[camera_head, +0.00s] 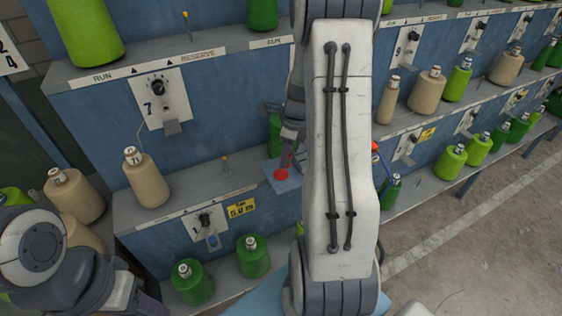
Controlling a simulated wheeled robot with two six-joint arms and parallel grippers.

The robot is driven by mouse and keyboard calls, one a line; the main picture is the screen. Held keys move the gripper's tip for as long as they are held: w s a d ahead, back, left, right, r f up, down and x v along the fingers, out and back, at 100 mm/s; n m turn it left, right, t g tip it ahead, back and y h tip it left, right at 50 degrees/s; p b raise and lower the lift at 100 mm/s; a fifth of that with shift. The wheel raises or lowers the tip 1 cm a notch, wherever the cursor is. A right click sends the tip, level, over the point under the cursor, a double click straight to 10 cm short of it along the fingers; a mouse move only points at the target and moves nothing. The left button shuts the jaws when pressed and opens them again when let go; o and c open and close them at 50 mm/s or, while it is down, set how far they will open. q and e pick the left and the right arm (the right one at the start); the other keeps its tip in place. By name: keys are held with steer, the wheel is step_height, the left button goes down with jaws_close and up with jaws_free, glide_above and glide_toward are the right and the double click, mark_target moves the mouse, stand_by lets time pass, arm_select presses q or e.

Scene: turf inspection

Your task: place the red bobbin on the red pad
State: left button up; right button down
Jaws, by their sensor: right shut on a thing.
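The red pad (281,175) is a small red round patch on a light blue plate on the middle shelf ledge, left of my big white arm link. My right gripper (287,152) points down just above it, small and partly hidden by my own arm. It is shut on a narrow reddish thing, seemingly the red bobbin (284,161), right over the pad. I cannot tell whether the bobbin touches the pad. My left arm shows at the lower left; its gripper is out of the picture.
Green and beige yarn cones, such as a beige cone (146,181) and a green cone (192,283), stand on the blue shelves. A green cone (275,135) stands close behind my right gripper. An orange-red part (374,146) shows right of my arm. Open floor lies at right.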

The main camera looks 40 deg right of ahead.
mark_target(281, 175)
steer(key=shift+w+a+f, duration=0.4)
steer(key=shift+w+f, duration=0.05)
steer(key=shift+w, duration=0.3)
step_height(281, 175, down, 3)
steer(key=shift+f+p, duration=0.1)
steer(key=shift+p, duration=0.5)
steer(key=shift+f, duration=0.5)
steer(key=c, duration=0.5)
jaws_free()
steer(key=shift+f, duration=0.1)
